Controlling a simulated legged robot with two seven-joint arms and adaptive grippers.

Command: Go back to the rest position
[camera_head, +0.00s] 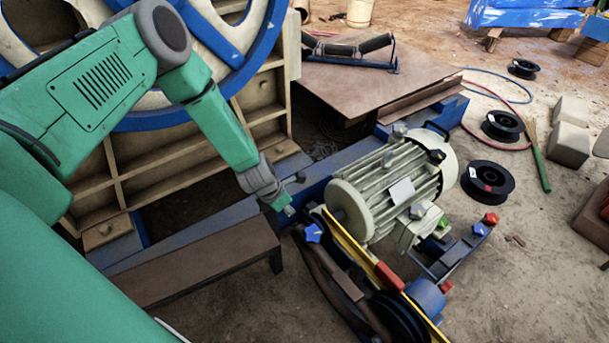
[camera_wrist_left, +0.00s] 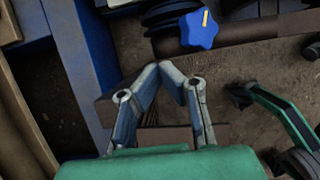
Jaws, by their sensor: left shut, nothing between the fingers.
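My left gripper (camera_head: 286,208) hangs at the end of my green left arm in the head view. It is above the ground between the brown bench and the motor, close to the blue star knob (camera_head: 313,233) but apparently apart from it. In the left wrist view the fingers of my left gripper (camera_wrist_left: 172,68) are shut with nothing between them. A blue star knob (camera_wrist_left: 200,31) with a yellow mark lies beyond the fingertips there.
The cream motor (camera_head: 390,190) stands right of my gripper, with a yellow guard (camera_head: 350,245) in front. A brown bench (camera_head: 205,262) stands below my forearm. The large blue-rimmed wheel (camera_head: 235,50) is behind my arm. Black spools (camera_head: 488,181) lie on open ground at the right.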

